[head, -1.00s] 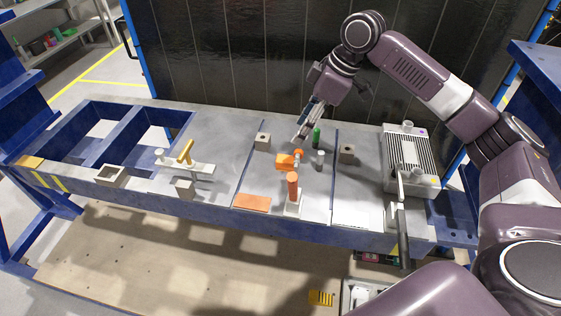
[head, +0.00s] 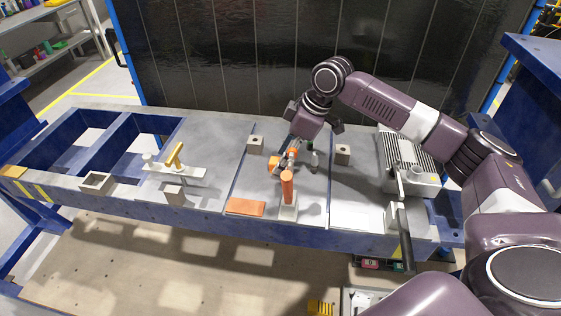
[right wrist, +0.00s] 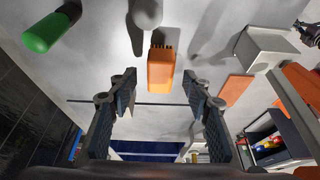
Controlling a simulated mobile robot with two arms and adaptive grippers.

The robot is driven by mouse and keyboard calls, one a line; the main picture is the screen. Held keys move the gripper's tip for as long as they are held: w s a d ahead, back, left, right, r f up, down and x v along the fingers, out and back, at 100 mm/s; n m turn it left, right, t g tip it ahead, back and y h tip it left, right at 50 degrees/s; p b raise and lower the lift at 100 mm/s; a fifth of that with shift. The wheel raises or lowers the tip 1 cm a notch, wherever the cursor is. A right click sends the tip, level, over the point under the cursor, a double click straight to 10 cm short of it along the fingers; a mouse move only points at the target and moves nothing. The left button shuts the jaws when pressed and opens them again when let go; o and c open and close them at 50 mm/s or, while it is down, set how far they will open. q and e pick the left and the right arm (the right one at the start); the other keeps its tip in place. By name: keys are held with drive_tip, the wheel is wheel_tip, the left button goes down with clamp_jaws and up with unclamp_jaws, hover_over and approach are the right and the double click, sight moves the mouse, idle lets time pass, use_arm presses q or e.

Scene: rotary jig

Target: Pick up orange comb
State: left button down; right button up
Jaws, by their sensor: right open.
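The orange comb (right wrist: 161,70) is a small orange block with dark teeth along one edge, seen in the right wrist view between and just beyond my fingertips. In the head view the orange comb (head: 274,163) lies on the grey bench, partly hidden by my gripper. My right gripper (right wrist: 158,84) is open, with one finger on each side of the comb's line and nothing held. In the head view my right gripper (head: 287,156) is low over the bench, pointing down at the comb. My left gripper is not in view.
An upright orange cylinder (head: 287,187) on a pale block stands just in front of the comb. A green cylinder (right wrist: 45,33) shows in the wrist view. A flat orange plate (head: 246,208) lies at the front edge.

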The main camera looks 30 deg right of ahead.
drive_tip(key=shift+w+a+f, duration=0.15)
drive_tip(key=shift+a+f, duration=0.05)
drive_tip(key=shift+f, duration=0.35)
drive_tip(key=shift+w+a+f, duration=0.1)
drive_tip(key=shift+f, duration=0.3)
drive_tip(key=c, duration=0.5)
clamp_jaws()
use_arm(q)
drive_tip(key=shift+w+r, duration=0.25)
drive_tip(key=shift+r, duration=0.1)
use_arm(e)
drive_tip(key=shift+r, duration=0.1)
